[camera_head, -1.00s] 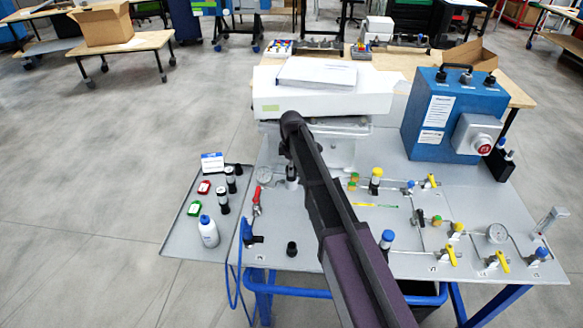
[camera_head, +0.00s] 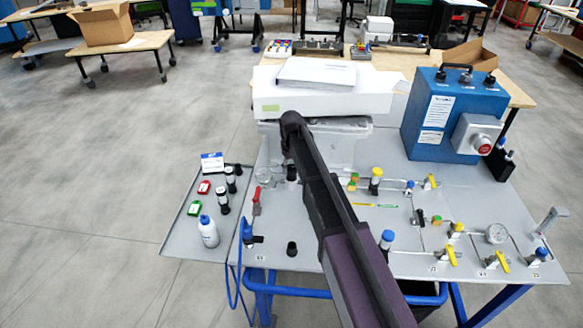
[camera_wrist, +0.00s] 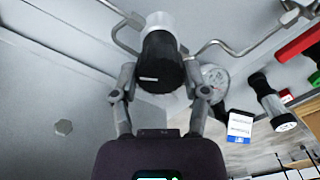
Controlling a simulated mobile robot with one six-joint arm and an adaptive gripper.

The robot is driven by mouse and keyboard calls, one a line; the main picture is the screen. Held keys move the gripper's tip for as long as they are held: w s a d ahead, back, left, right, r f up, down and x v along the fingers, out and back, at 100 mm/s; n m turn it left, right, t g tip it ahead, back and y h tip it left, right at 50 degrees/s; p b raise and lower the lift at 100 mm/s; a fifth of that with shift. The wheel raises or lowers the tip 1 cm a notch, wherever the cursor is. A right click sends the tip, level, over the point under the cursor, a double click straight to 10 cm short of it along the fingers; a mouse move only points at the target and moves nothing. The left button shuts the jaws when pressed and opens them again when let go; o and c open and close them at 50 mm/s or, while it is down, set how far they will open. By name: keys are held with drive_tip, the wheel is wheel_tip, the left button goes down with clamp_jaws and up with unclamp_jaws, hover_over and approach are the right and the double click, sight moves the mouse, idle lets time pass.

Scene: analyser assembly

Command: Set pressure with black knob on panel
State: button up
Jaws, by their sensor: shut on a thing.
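The black knob (camera_wrist: 161,62) with its pale base is in the upper middle of the wrist view. My gripper (camera_wrist: 161,84) has one finger on each side of it and is shut on it. In the head view a small black knob (camera_head: 291,173) shows beside my arm on the left part of the grey panel (camera_head: 330,246). My arm hides much of the panel's middle, and the gripper's fingers cannot be made out there. A round gauge (camera_head: 264,175) is just left of the knob; it also shows behind the right finger in the wrist view (camera_wrist: 214,76).
A red-handled valve (camera_head: 256,202) and a loose black cap (camera_head: 292,249) are close by. A side tray (camera_head: 181,236) holds a white bottle (camera_head: 208,231) and several small parts. A blue box (camera_head: 452,118) stands at the back right. Metal tubes run near the knob.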

drive_tip(key=m, duration=0.4)
drive_tip(key=shift+m, duration=0.3)
drive_tip(key=m, duration=0.3)
drive_tip(key=shift+m, duration=0.4)
drive_tip(key=m, duration=0.7)
drive_tip(key=shift+s, duration=0.1)
drive_tip(key=o, duration=1.1)
drive_tip(key=shift+o, duration=0.2)
